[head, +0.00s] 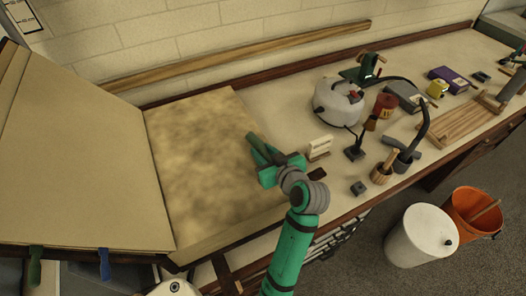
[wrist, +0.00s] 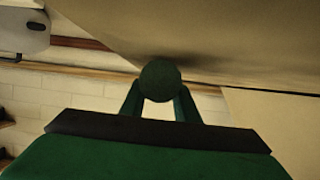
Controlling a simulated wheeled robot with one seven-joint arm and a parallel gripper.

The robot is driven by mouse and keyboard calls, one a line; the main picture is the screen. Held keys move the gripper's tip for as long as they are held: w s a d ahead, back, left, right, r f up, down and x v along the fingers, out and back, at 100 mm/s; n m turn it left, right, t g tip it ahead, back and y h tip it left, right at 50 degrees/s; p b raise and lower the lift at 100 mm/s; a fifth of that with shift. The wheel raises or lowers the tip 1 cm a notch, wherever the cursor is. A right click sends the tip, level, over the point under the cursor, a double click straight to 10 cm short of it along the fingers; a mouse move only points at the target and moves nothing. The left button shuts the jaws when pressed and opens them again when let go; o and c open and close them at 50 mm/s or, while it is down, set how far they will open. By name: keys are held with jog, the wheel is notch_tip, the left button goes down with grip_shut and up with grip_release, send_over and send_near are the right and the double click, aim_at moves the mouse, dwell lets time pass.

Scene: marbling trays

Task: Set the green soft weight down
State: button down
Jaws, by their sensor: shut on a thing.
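My gripper (head: 262,152) is over the right part of a mottled tan panel (head: 185,130) on the bench. It is shut on a dark green weight (head: 258,145), seen as a short rod shape. In the wrist view the weight (wrist: 160,78) shows its round end between the two fingertips of my gripper (wrist: 160,98). A pale tan surface lies close beside the weight in that view; I cannot tell whether they touch. The rest of the weight is hidden behind its round end there.
A plain tan board (head: 90,170) stands at left, with a green strip (head: 35,266) and a blue strip (head: 104,264) at its lower edge. A small white card (head: 320,147), a kettle-like pot (head: 338,103) and wooden cup (head: 382,173) stand right. Buckets stand on the floor.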

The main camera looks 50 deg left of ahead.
jog(key=shift+f, duration=0.1)
jog(key=c, duration=1.4)
grip_release()
jog(key=shift+o, duration=0.2)
jog(key=v, duration=1.2)
jog(key=shift+s, duration=0.1)
